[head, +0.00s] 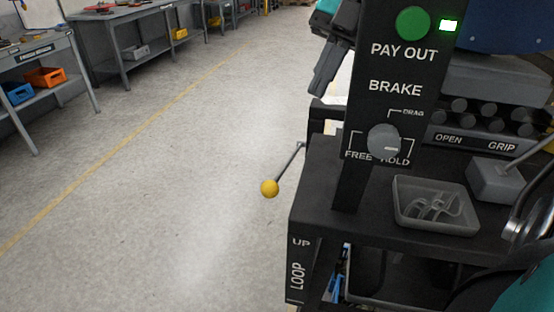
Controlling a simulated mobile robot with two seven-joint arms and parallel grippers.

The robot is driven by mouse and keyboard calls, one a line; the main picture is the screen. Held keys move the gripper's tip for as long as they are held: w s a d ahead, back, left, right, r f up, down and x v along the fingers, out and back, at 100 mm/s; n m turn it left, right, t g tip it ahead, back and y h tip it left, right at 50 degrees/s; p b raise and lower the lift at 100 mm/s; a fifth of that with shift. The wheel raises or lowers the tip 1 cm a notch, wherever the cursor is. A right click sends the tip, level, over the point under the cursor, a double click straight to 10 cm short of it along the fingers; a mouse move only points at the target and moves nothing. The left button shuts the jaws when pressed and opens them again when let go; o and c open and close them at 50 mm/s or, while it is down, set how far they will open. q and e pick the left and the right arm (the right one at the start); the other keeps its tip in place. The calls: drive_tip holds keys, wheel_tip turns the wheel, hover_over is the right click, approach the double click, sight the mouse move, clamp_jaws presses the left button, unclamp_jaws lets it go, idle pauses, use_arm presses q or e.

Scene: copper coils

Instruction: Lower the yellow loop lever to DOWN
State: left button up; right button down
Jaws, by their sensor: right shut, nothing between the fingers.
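The loop lever is a thin grey rod with a round yellow knob (269,188). Its rod runs from the knob up and right in the picture to the left side of the dark machine. A dark plate (297,275) below it reads UP and LOOP; no DOWN mark shows. My right gripper (321,90) is at the top, left of the control panel, partly hidden behind it. Its dark fingers point downward, shut and empty. It is above and right of the yellow knob in the picture, apart from it. My left gripper is out of view.
The upright panel (382,105) carries a green button (413,23) and a grey brake knob (383,141). A grey tray (436,205) with bent metal pieces sits on the machine top. Open floor lies left of the lever; workbenches (130,32) stand farther back.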

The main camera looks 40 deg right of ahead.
sight(274, 181)
drive_tip(key=b+x, duration=0.2)
drive_tip(key=x, duration=1)
drive_tip(key=shift+a+f, duration=0.15)
drive_tip(key=shift+f, duration=0.25)
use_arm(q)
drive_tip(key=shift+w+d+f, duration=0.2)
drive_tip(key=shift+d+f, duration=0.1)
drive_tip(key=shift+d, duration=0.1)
use_arm(e)
drive_tip(key=shift+a+f, duration=0.35)
drive_tip(key=shift+f, duration=0.15)
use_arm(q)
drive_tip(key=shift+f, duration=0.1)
use_arm(e)
drive_tip(key=shift+f, duration=0.1)
